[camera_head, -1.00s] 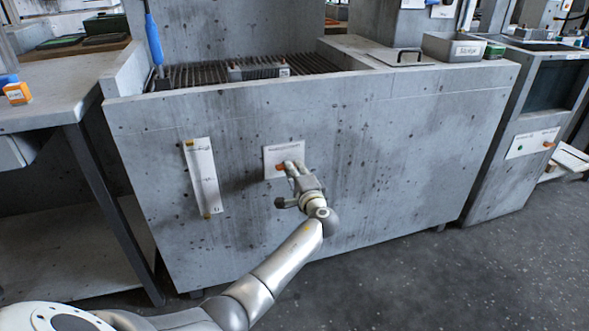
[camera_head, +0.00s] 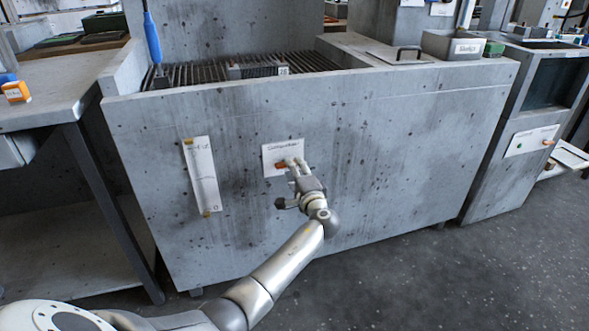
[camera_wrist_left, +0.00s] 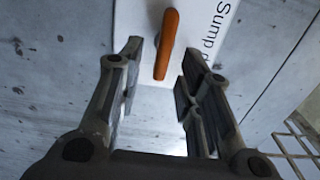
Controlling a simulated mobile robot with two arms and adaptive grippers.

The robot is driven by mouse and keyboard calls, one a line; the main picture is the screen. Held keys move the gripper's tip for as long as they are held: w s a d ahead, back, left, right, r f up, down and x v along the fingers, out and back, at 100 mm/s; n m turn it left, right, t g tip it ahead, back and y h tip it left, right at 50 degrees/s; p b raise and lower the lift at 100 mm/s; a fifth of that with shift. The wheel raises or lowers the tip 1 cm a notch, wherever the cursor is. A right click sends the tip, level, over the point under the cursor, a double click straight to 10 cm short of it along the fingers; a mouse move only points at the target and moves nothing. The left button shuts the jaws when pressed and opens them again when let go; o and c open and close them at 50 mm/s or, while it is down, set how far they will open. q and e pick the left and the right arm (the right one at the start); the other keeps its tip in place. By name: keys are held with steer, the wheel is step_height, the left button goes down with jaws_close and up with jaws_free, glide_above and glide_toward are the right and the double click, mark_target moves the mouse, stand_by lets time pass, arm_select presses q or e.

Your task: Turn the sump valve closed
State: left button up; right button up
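The sump valve has an orange lever handle (camera_head: 281,166) on a white label plate (camera_head: 270,158) on the front of the grey housing. In the left wrist view the orange handle (camera_wrist_left: 166,45) stands roughly lengthwise in the picture, beside the printed word "Sump" on the plate (camera_wrist_left: 215,30). My left gripper (camera_head: 293,164) is at the plate, just right of the handle in the head view. In the wrist view its two fingers (camera_wrist_left: 158,85) are apart, with the handle beyond the tips and between their lines. I see no contact. My right gripper is in neither view.
A narrow white gauge strip (camera_head: 201,176) is on the housing front (camera_head: 400,150), left of the valve. A table (camera_head: 60,90) with an orange item (camera_head: 16,92) stands at the left. A slatted grate (camera_head: 200,74) lies on top. Floor at the lower right is clear.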

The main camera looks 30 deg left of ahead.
arm_select(q)
steer(key=v, duration=1.1)
steer(key=shift+s, duration=0.1)
